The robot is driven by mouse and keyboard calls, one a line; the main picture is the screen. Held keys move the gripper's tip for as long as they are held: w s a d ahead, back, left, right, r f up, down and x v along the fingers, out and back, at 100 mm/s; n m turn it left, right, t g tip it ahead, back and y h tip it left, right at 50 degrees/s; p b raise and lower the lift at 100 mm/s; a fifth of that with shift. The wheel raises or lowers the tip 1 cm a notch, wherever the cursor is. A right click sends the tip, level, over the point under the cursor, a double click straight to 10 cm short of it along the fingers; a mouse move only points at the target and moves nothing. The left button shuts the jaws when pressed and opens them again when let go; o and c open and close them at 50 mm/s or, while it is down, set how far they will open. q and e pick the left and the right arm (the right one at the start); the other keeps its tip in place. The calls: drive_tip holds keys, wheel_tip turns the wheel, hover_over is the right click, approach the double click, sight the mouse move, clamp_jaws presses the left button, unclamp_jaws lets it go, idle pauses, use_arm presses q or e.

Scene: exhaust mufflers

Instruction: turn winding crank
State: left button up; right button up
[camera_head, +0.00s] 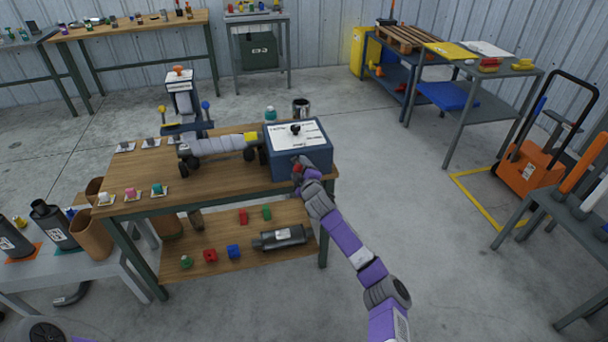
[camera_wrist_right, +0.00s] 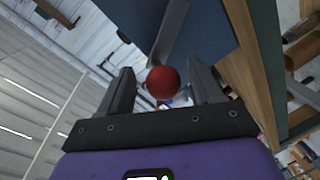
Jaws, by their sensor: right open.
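The winding crank's box (camera_head: 286,163) is dark blue with a white labelled top and a small black knob, and it stands at the right end of the wooden workbench. The crank's red ball knob (camera_wrist_right: 163,82) sits at the end of a grey crank arm (camera_wrist_right: 172,35) beside the box's blue wall in the right wrist view. My right gripper (camera_wrist_right: 163,90) is open, with one finger on each side of the red knob and visible gaps on both sides. In the head view, my right gripper (camera_head: 303,172) is at the box's front face and partly hides the crank. My left gripper is out of view.
A grey muffler (camera_head: 215,145) lies on the workbench (camera_head: 130,170) left of the box. Small colored parts sit at the bench's left end, and a lower shelf (camera_head: 215,235) holds more parts.

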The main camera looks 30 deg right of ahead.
drive_tip(key=p+v, duration=0.1)
drive_tip(key=v, duration=0.4)
idle(2.5)
